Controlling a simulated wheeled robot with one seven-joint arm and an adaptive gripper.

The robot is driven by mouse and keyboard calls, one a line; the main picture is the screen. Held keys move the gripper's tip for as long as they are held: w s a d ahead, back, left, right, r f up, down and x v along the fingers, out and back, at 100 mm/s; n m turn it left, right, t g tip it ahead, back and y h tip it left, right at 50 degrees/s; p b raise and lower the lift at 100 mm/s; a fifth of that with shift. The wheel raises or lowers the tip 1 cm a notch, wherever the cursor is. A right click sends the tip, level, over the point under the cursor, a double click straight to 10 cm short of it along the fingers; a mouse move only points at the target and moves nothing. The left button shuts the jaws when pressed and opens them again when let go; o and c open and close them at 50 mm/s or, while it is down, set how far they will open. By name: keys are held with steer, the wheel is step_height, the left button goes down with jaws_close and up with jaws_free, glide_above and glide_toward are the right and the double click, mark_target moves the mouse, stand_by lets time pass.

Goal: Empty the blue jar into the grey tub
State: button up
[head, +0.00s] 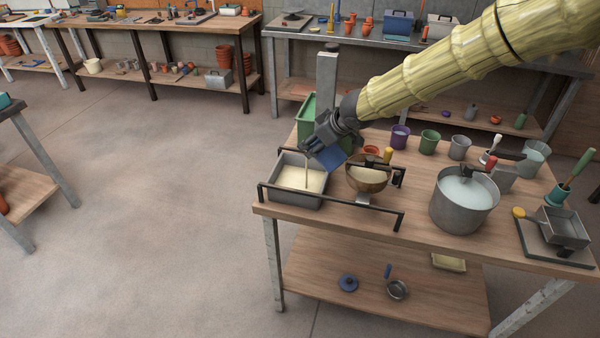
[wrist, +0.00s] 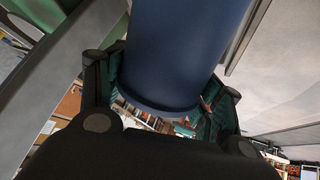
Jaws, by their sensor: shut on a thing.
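The blue jar (head: 328,158) is tipped over above the grey tub, its mouth toward the lower left. A thin pale stream (head: 307,173) falls from it into the tub. The grey tub (head: 286,197) is a rectangular metal pan on the near left of the workbench, with cream-coloured liquid (head: 302,180) in it. My gripper (head: 327,144) is shut on the jar, just above the tub's back right side. In the wrist view the jar (wrist: 182,50) fills the space between both fingers (wrist: 160,105). The jar's inside is hidden.
A brown bowl (head: 366,184) stands close right of the tub. A black rail (head: 330,202) runs along the near edge. A green bin (head: 305,115) and a grey post (head: 326,85) are behind. A large metal pot (head: 463,215) and several coloured cups stand to the right.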

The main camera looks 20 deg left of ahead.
steer(key=shift+r+h, duration=0.1)
steer(key=shift+h, duration=0.2)
steer(key=shift+w+a+f+g+h, duration=0.1)
steer(key=shift+a+f+g+h, duration=0.2)
steer(key=shift+f+h, duration=0.4)
steer(key=shift+a+f+g+h, duration=0.25)
steer(key=shift+f+h, duration=0.25)
steer(key=shift+h, duration=0.4)
stand_by(0.5)
step_height(320, 180, down, 6)
steer(key=a+h, duration=0.2)
steer(key=shift+w+n, duration=0.15)
steer(key=shift+n, duration=0.25)
steer(key=shift+a+r+g+h, duration=0.1)
steer(key=shift+a+g+h, duration=0.2)
steer(key=shift+h, duration=0.4)
steer(key=shift+d, duration=0.1)
stand_by(0.6)
